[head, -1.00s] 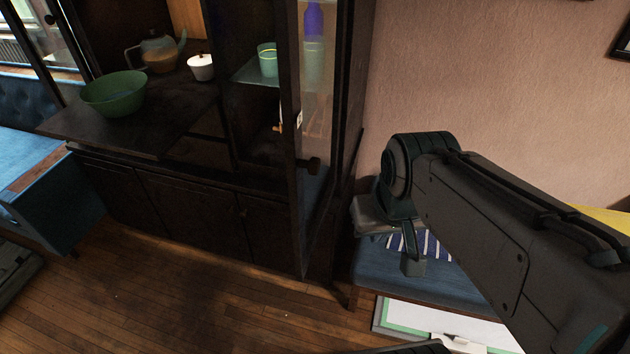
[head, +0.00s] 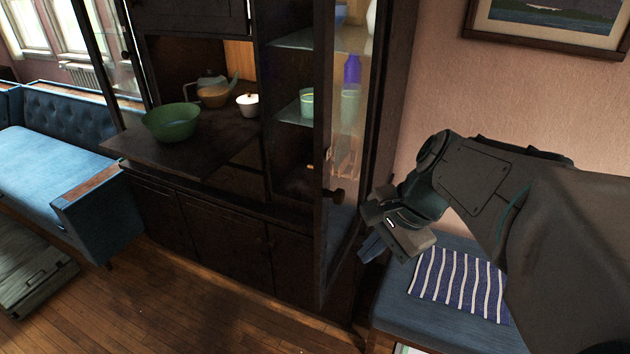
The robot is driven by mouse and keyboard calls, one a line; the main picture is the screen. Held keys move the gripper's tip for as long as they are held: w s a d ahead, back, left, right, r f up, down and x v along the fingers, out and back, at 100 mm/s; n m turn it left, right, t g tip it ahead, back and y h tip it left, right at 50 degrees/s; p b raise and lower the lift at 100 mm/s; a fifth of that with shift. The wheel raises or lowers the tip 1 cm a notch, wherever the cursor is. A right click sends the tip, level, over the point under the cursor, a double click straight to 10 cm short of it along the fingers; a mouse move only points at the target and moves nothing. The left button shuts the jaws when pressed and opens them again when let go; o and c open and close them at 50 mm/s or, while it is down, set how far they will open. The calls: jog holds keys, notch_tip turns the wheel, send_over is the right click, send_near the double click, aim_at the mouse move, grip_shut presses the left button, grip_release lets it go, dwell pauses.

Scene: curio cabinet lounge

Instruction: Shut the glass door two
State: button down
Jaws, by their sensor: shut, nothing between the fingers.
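The dark cabinet has a tall glass door (head: 347,110) on its right side. This door stands open, swung out toward me, with a dark round knob (head: 338,196) on its front edge. Another glass door (head: 110,45) stands open at the cabinet's left side. I cannot tell from labels which is door two. My gripper (head: 369,248) is shut and empty. It is just right of the right door and lower than the knob, pointing down and left; I cannot tell whether it touches the door.
A green bowl (head: 170,123) sits on the cabinet's fold-down flap (head: 190,158). A teapot (head: 212,92) and white pot (head: 247,104) stand behind it. A blue bench (head: 400,310) with a striped cloth (head: 460,284) is below my arm. Floor in front is clear.

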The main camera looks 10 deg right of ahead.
jog(key=w+d+r+m+t+y, duration=0.3)
jog(key=w+d+r+m, duration=0.3)
jog(key=m, duration=0.5)
jog(key=p, duration=0.2)
send_near(326, 219)
jog(key=shift+m, duration=0.3)
jog(key=shift+x, duration=2.85)
jog(key=shift+s, duration=0.1)
jog(key=shift+a, duration=0.1)
